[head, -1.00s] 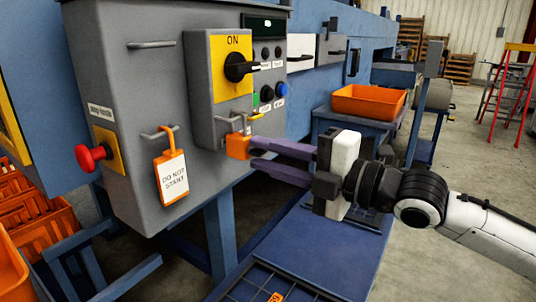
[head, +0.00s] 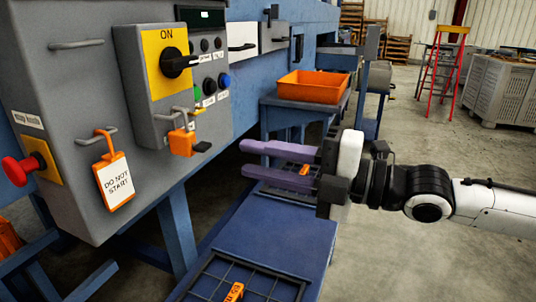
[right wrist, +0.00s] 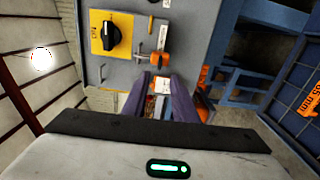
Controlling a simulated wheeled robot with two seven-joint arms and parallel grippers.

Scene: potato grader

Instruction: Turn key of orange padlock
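The orange padlock (head: 182,141) hangs from a hasp on the grey control box, below the yellow ON switch plate. Its dark key (head: 202,147) sticks out to the right of the body. The padlock also shows in the right wrist view (right wrist: 160,58), beyond the fingertips. My right gripper (head: 243,159) is open, with a clear gap between its purple fingers. It is empty and stands right of the key, apart from it. My left gripper is not in view.
The black rotary switch (head: 178,63) sits above the padlock. A DO NOT START tag (head: 115,181) hangs at left near a red knob (head: 17,170). A blue platform with a dark grid (head: 245,275) lies below. An orange bin (head: 313,86) stands behind the gripper.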

